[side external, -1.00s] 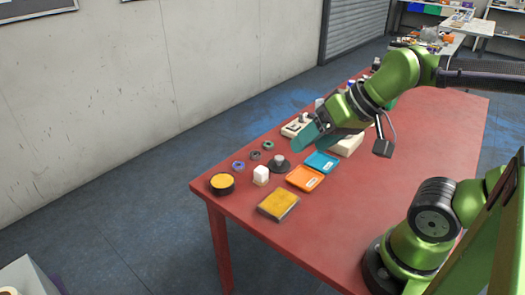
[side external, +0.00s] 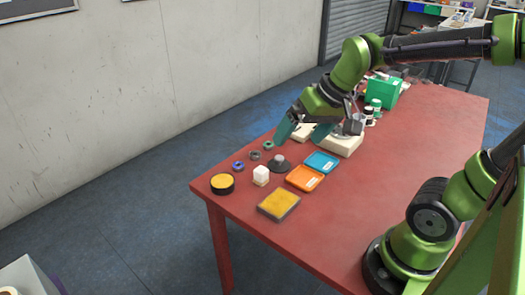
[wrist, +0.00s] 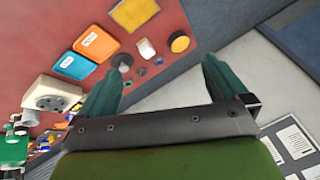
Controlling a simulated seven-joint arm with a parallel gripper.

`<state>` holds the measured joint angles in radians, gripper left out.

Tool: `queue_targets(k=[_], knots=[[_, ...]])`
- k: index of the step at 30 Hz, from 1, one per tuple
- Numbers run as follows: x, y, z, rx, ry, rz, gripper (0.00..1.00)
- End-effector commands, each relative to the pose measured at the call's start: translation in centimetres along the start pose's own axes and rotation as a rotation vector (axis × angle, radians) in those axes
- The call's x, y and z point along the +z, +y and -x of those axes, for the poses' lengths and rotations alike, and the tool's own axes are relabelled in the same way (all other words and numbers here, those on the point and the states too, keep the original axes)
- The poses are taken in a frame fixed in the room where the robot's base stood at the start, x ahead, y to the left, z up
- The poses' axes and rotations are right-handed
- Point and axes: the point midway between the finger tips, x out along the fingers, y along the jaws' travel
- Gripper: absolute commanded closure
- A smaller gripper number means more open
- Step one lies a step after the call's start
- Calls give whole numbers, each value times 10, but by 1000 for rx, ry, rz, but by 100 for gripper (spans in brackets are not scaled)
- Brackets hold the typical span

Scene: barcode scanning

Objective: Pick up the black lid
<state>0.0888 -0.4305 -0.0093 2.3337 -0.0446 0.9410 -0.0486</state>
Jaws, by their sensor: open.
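The black lid (side external: 279,165) is a dark disc with a grey knob. It lies on the red table (side external: 350,220) among small items. In the wrist view the lid (wrist: 123,61) shows beside the tip of the left finger. My gripper (side external: 299,138) has teal fingers spread apart with nothing between them. It is above the table, beyond the lid toward the table's far end. In the wrist view my gripper (wrist: 162,70) is also open and empty.
Near the lid are a white cube (side external: 261,175), an orange tray (side external: 305,178), a blue tray (side external: 321,162) and small rings (side external: 254,155). A yellow-topped round tin (side external: 222,183) and a yellow sponge-like block (side external: 278,204) lie closer.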

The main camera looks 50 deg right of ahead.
Motion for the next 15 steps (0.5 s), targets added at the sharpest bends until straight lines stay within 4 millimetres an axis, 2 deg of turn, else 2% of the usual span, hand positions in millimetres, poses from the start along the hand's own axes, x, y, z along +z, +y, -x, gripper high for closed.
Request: queue_targets(k=[1, 6, 12, 15], knots=[[-17, 6, -10, 30, -38, 12, 0], [-70, 27, -41, 107, -156, 132, 0], [-124, 65, -85, 158, -314, 339, 0], [-145, 83, -104, 162, -383, 459, 0]])
